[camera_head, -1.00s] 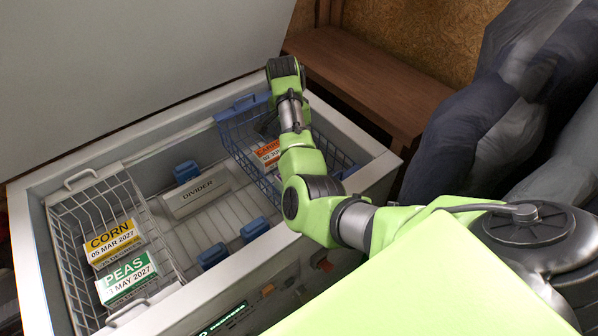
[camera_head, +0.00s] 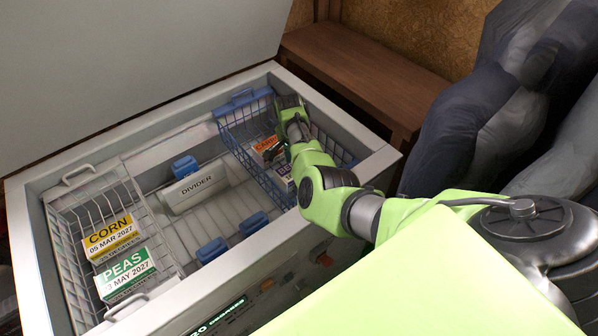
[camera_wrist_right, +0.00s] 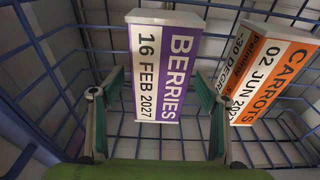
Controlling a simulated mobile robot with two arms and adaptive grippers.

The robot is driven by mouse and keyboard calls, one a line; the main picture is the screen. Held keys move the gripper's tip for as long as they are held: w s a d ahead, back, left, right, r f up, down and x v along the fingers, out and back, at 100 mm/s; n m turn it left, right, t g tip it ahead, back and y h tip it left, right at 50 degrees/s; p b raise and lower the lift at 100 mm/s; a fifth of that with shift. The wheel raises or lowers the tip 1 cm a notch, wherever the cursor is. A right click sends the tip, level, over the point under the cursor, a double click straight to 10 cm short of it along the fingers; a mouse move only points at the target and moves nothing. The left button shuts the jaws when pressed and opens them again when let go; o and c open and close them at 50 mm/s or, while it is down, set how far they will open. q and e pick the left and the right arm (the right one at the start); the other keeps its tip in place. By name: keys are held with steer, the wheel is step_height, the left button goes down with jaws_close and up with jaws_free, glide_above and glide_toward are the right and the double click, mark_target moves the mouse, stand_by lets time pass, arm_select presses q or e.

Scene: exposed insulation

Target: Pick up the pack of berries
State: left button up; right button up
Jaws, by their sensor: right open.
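The pack of berries is a white box with a purple BERRIES label, dated 16 FEB 2027. It is in the right wrist view (camera_wrist_right: 163,68), inside the blue wire basket (camera_head: 243,110). In the head view only its purple edge shows (camera_head: 286,178), partly behind my right arm. My right gripper (camera_wrist_right: 160,88) is open, its two green-padded fingers on either side of the lower part of the pack, with visible gaps. In the head view its fingers are largely hidden by the wrist. My left gripper is out of view.
The orange carrots pack (camera_wrist_right: 272,72) lies just right of the berries. Basket wires surround both packs. A white wire basket (camera_head: 77,181) at the freezer's left holds corn (camera_head: 110,238) and peas (camera_head: 126,272). A divider (camera_head: 194,190) stands mid-freezer.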

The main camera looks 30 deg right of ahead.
steer(key=shift+f, duration=0.25)
steer(key=shift+r, duration=0.1)
steer(key=c, duration=1.6)
steer(key=shift+o, duration=0.2)
step_height(320, 180, up, 10)
steer(key=shift+p, duration=0.55)
